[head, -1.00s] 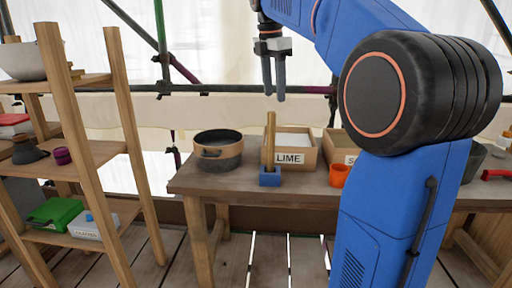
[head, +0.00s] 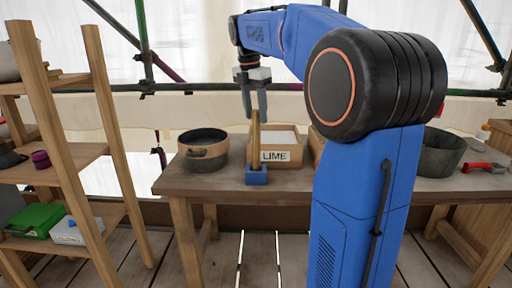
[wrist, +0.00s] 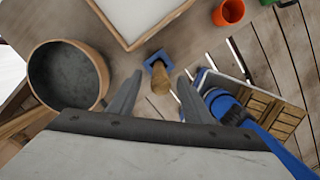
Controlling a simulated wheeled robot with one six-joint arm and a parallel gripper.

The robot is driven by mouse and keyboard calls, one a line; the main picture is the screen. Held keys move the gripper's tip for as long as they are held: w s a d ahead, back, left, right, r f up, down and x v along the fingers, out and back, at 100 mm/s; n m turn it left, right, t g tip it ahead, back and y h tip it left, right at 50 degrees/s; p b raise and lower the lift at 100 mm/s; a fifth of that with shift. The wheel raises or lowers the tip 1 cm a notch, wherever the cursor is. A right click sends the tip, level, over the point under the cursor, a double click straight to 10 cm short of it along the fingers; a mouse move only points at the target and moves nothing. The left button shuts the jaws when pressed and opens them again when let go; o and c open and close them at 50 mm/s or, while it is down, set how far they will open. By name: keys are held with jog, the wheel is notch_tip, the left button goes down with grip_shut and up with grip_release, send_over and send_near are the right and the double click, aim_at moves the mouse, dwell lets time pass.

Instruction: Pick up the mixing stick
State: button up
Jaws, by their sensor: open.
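The mixing stick (head: 256,136) is a wooden rod standing upright in a small blue holder (head: 256,175) at the front of the workbench. In the wrist view the stick (wrist: 159,83) shows end-on in the blue holder (wrist: 152,62), ahead of the jaws. My gripper (head: 254,114) points down, just above and around the height of the stick's top. In the wrist view my gripper (wrist: 158,98) is open with its two fingers apart, and the stick's top shows in the gap between them. I cannot tell whether a finger touches it.
A round pot (head: 203,150) stands left of the stick. A box labelled LIME (head: 282,146) is just behind it. A grey bucket (head: 441,153) and a red-handled tool (head: 484,167) are at the right. A wooden shelf (head: 62,153) stands at the left.

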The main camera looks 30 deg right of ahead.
aim_at(258, 129)
jog(key=shift+d+f, duration=0.2)
jog(key=shift+f, duration=1.4)
jog(key=shift+d+f, duration=0.2)
jog(key=shift+f, duration=1.35)
grip_shut()
